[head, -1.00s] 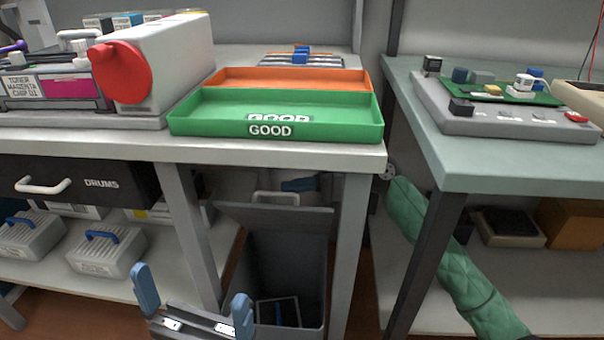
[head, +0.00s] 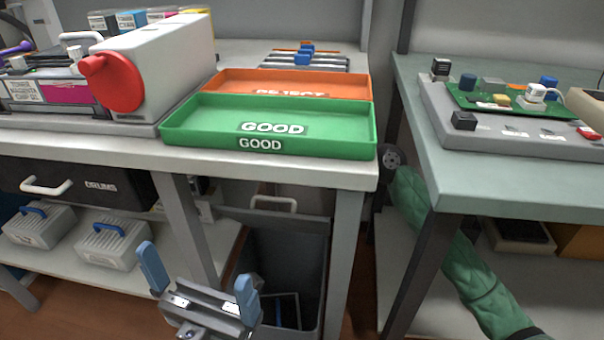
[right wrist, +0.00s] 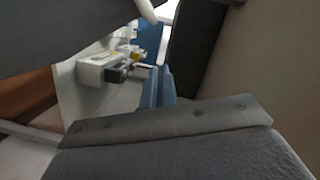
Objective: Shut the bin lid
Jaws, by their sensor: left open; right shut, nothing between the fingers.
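The dark grey bin (head: 313,285) stands on the floor under the bench, its mouth open, with a flat dark item with a pale edge inside. Its lid (head: 290,226) stands raised at the back, with a pale handle (head: 275,201) above it, partly under the bench edge. My left gripper (head: 199,283) is open and empty, in front of the bin to its left. My right arm's green sleeve runs up toward the gap between the benches; its gripper is hidden in the head view. In the right wrist view the blue fingers of my right gripper (right wrist: 158,80) are together and empty.
The bench above carries a green GOOD tray (head: 190,137), an orange tray (head: 345,88) and a toner machine (head: 160,70). Bench legs (head: 345,250) flank the bin. A second bench (head: 470,170) stands at right. Grey boxes (head: 115,250) sit on the lower shelf.

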